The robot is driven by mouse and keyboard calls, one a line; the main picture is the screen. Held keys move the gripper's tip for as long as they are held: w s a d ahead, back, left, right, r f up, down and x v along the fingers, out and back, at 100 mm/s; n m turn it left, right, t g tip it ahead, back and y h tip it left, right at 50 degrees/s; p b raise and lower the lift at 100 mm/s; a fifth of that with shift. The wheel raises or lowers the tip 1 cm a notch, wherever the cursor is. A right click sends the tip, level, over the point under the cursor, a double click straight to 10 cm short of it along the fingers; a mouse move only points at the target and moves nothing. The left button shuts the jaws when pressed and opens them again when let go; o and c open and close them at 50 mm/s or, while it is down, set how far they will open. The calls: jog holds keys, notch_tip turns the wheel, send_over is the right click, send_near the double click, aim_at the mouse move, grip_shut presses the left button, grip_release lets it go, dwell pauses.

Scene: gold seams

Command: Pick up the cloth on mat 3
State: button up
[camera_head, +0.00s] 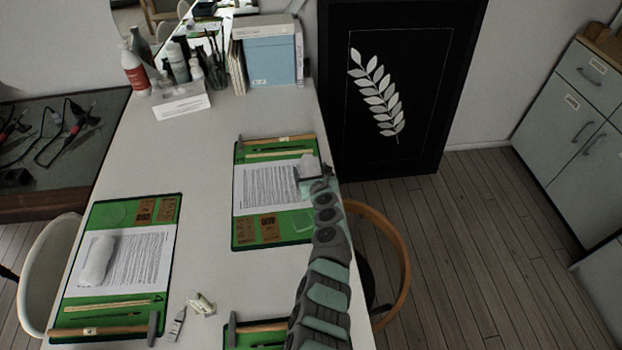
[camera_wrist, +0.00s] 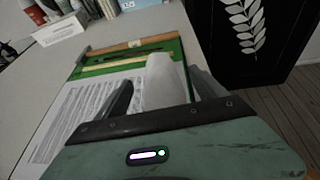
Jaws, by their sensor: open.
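A white rolled cloth (camera_head: 308,163) lies on the upper green mat (camera_head: 243,238), at its right side near the table edge. No number is readable on this mat. My gripper (camera_head: 313,180) is over that side of the mat, partly covering the cloth. In the wrist view the cloth (camera_wrist: 164,72) stands between the two dark fingers of my gripper (camera_wrist: 159,80). The fingers are apart, with gaps visible beside the cloth; its near end is hidden behind the gripper body. Another white rolled cloth (camera_head: 97,262) lies on the left mat (camera_head: 155,212), which is marked 4.
The upper mat holds a printed sheet (camera_head: 262,190), brown cards (camera_head: 268,228) and a wooden-handled hammer (camera_head: 278,140). A third mat (camera_head: 232,340) is partly hidden by my arm. White pieces (camera_head: 202,304) and a tube (camera_head: 177,324) lie between mats. A chair (camera_head: 402,255) stands at right.

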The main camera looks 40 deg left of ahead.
jog(key=shift+w+a+f, duration=0.1)
jog(key=shift+a, duration=0.05)
jog(key=c, duration=1.4)
jog(key=shift+c, duration=0.2)
